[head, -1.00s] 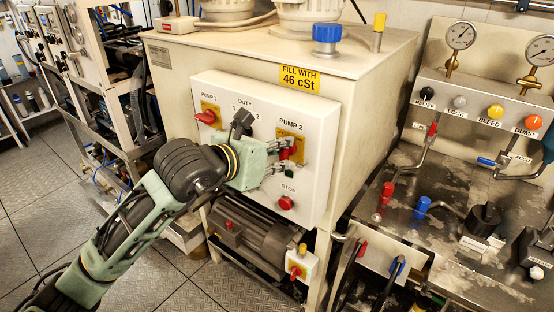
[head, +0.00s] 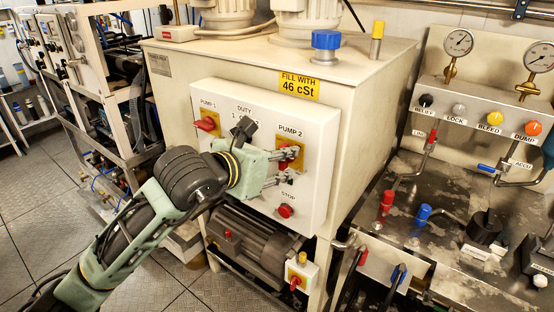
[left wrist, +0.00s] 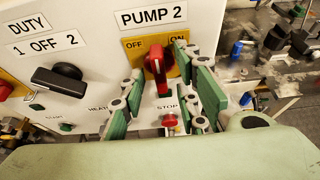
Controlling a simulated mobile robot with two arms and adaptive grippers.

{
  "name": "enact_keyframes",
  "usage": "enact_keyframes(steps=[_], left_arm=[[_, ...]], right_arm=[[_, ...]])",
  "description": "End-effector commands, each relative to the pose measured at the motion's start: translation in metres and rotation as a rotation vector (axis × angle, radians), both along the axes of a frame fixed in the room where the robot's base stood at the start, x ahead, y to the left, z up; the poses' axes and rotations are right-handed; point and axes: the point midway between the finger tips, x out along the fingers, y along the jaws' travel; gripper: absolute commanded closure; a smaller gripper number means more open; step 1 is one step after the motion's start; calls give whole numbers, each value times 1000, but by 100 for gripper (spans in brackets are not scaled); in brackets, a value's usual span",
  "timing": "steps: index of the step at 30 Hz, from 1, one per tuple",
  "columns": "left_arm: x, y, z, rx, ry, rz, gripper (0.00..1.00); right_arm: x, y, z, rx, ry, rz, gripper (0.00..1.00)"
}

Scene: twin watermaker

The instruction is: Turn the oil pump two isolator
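The pump two isolator is a red handle on a yellow plate under the PUMP 2 label. It shows in the left wrist view (left wrist: 156,66), and the fingers partly cover it in the head view (head: 286,153). The handle stands nearly upright between the OFF and ON marks. My left gripper (head: 291,165) is open at the panel. In the left wrist view its fingers (left wrist: 160,72) lie on either side of the handle, with gaps visible. I cannot tell whether a finger touches it. My right gripper is not in view.
The white panel (head: 222,96) also carries the red pump one handle (head: 205,124), the black duty knob (head: 244,131) and the red stop button (head: 285,211). A motor (head: 250,240) sits below. A valve bench (head: 480,270) stands at the right.

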Motion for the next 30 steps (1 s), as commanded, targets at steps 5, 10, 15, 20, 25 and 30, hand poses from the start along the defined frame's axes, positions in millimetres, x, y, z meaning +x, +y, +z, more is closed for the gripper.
enact_keyframes(steps=[5,10,15,20,25,30], left_arm=[[0,0,1,-2,-1,0,70],[-7,5,5,-2,-2,0,70],[-30,22,17,-2,-3,0,70],[-56,41,30,-1,-4,1,70],[-78,57,40,0,-2,1,70],[-88,64,45,-1,1,0,70]], right_arm=[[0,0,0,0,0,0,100],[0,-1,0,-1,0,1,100],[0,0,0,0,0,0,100],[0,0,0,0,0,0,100],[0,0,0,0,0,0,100],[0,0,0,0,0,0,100]])
